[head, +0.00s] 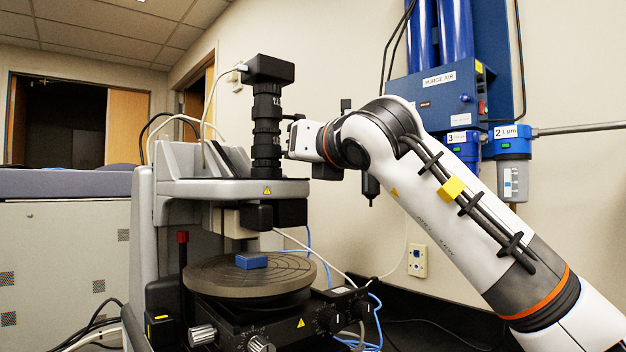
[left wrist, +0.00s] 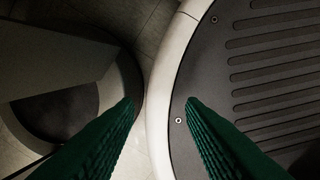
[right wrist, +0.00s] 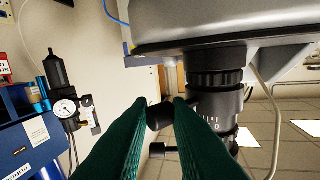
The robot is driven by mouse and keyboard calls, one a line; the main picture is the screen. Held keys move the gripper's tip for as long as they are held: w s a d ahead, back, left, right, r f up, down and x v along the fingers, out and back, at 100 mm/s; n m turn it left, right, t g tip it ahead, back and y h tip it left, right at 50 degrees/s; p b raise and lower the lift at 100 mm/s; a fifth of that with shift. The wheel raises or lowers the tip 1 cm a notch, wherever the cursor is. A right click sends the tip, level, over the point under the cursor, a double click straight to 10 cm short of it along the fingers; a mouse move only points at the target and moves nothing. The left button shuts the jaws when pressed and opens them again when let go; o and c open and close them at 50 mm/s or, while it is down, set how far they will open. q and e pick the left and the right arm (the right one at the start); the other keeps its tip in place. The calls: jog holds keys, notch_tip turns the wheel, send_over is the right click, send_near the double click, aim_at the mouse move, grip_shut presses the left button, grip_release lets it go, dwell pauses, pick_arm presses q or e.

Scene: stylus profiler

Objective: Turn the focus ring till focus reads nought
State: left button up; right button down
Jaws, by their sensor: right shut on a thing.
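The black lens column (head: 267,130) stands upright on the profiler head, with a camera block (head: 273,68) on top. My right gripper (head: 290,138) reaches the column from the right at mid height. In its wrist view the green fingers (right wrist: 163,103) are closed on a dark knob (right wrist: 159,117) beside the ring, and partly hide it. My left gripper (left wrist: 159,101) is open and empty, away from the instrument. No focus readout is legible.
Below the column is the round stage (head: 225,277) with a blue block (head: 251,261) on it. A second small dark knob (right wrist: 158,150) sticks out near the right gripper. The blue purge air unit (head: 437,100) is on the wall behind my right arm.

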jog(key=shift+s+a+m+t+h+b, duration=0.1)
jog(key=shift+s+m+t+h+b, duration=0.3)
jog(key=shift+h, duration=0.4)
jog(key=shift+w, duration=0.1)
jog(key=c, duration=1.4)
grip_release()
jog(key=shift+o, duration=0.2)
